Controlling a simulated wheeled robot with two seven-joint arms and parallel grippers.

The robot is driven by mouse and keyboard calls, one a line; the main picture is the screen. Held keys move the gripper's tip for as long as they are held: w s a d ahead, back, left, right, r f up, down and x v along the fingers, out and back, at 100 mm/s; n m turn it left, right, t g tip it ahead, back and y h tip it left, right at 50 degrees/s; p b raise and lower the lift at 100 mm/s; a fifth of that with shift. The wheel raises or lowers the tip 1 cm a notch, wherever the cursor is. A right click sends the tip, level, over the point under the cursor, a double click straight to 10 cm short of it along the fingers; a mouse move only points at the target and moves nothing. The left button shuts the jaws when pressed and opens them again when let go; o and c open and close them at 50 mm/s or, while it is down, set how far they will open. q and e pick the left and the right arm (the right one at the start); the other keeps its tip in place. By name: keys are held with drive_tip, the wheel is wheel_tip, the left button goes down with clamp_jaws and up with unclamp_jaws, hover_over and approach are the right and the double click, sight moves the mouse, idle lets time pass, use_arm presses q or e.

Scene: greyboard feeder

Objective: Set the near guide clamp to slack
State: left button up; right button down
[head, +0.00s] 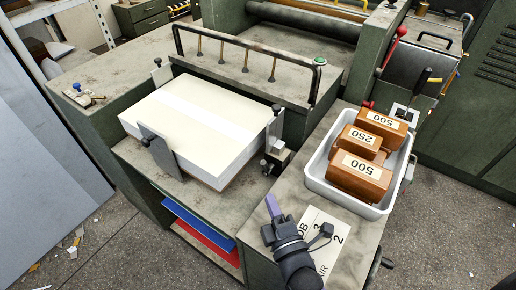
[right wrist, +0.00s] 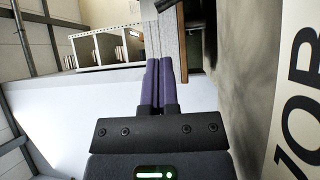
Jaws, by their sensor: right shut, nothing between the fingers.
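A tall off-white stack of board (head: 200,120) lies on the feeder table. A grey upright guide plate (head: 160,152) stands against its front left side, with a small dark knob by its top. Another upright guide (head: 273,130) stands at the stack's right corner, with a dark clamp block (head: 276,160) and knob at its foot. I cannot tell how either clamp is set. My right gripper (head: 272,204) is in front of the right guide, apart from it, over the bench. Its purple fingers, also in the right wrist view (right wrist: 158,82), are shut and empty. My left gripper is out of view.
A white tray (head: 318,185) holding brown weights (head: 360,177) stands right of my gripper. A job card (head: 325,235) lies beside my right wrist. A black rail (head: 250,45) rises behind the stack. Blue (head: 200,222) and red sheets sit on a lower shelf.

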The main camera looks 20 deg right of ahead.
sight(267, 166)
drive_tip(key=shift+w, duration=0.2)
drive_tip(key=shift+s, duration=0.15)
drive_tip(key=w+b, duration=0.1)
drive_tip(key=w, duration=0.2)
drive_tip(key=w+b, duration=0.1)
drive_tip(key=w, duration=0.5)
drive_tip(key=shift+r+b, duration=0.3)
drive_tip(key=shift+b, duration=0.1)
drive_tip(key=shift+w+r, duration=0.15)
drive_tip(key=shift+w, duration=0.35)
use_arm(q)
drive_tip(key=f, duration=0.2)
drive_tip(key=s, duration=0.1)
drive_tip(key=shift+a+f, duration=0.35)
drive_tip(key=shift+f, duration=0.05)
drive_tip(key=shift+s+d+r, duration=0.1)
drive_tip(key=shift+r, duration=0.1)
use_arm(e)
drive_tip(key=shift+s, duration=0.1)
